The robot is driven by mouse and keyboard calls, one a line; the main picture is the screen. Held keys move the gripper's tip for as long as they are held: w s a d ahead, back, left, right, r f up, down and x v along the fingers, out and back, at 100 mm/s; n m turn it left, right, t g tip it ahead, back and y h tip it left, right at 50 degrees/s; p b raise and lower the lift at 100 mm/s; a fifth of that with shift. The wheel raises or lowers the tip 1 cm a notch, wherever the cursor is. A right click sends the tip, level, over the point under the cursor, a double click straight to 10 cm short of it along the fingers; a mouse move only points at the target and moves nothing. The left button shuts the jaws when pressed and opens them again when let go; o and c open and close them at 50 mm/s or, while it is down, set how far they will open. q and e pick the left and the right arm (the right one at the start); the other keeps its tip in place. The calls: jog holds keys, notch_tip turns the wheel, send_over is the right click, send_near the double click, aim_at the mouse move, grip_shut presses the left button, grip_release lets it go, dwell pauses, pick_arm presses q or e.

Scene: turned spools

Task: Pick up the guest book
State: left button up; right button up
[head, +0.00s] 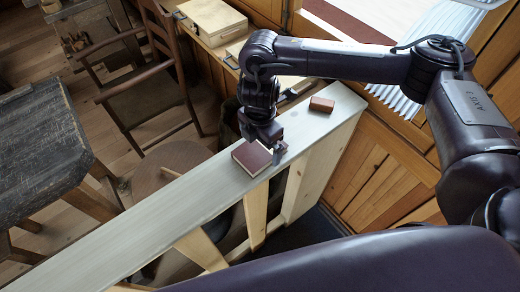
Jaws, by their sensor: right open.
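The guest book (250,158), a small book with a dark red cover and pale page edges, lies flat on a narrow grey-topped wooden ledge (150,222). My right gripper (266,148) points down at the book's far right side, with its fingers close to the cover. It is open. I cannot tell whether the fingers touch the book or straddle its edge. My left gripper is not in view.
A reddish-brown block (321,104) lies farther along the ledge. Behind it stand a wooden chair (150,90), a round stool (165,168) and a dark table (38,135). Wooden cases (212,18) sit by the wall. The near-left ledge is clear.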

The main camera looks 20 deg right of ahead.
jog(key=shift+f, duration=1.1)
jog(key=c, duration=1.1)
jog(key=shift+o, duration=0.2)
jog(key=shift+r, duration=0.1)
